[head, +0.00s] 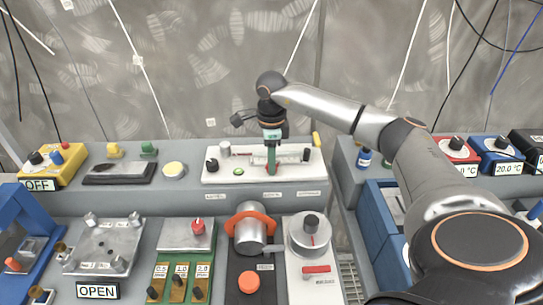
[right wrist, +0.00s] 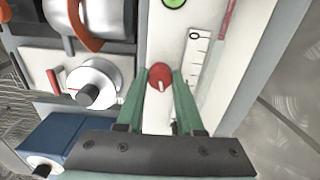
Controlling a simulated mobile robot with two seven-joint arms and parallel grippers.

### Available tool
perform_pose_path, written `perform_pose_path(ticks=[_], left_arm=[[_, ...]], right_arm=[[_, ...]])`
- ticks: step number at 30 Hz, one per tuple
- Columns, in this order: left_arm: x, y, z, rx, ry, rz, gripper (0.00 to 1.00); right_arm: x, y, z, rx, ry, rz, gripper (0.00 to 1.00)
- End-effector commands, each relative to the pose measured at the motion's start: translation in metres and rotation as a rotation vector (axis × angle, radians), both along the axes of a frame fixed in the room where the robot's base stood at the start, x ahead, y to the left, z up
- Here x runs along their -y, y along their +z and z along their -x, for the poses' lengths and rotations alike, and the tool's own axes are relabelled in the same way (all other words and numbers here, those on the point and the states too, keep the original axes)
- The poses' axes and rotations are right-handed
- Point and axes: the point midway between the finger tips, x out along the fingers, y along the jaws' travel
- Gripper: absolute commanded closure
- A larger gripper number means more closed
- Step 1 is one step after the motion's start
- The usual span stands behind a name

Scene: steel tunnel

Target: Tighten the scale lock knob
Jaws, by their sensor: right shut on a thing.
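A white scale panel (head: 220,179) lies on the grey bench ledge in the head view. In the right wrist view it carries a printed ruler strip (right wrist: 193,65) and a small red knob (right wrist: 160,77) with a pale pointer mark. My right gripper (head: 271,170) reaches down onto the middle of this panel. In the right wrist view, its green fingers (right wrist: 160,88) are on either side of the red knob, shut on it. In the head view the fingers hide most of the knob. My left gripper is not in view.
On the panel are a black knob (head: 212,165) and a green button (head: 239,171). In front stand an orange-ringed grey cylinder (head: 248,230) and a white dial unit (head: 309,235). Blue boxes (head: 374,215) are at right. A grey plate device (head: 105,245) is at left.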

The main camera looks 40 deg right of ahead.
Motion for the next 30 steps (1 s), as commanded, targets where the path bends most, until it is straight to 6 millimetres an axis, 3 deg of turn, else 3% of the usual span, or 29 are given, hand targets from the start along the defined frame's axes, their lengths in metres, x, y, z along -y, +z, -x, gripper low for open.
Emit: perform_pose_path(ticks=[15, 30], left_arm=[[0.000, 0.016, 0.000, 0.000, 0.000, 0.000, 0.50], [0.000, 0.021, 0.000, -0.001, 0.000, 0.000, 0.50]], right_arm=[[0.001, 0.001, 0.000, 0.000, -0.462, 0.002, 1.00], [0.001, 0.001, -0.001, 0.001, -0.677, 0.002, 1.00]])
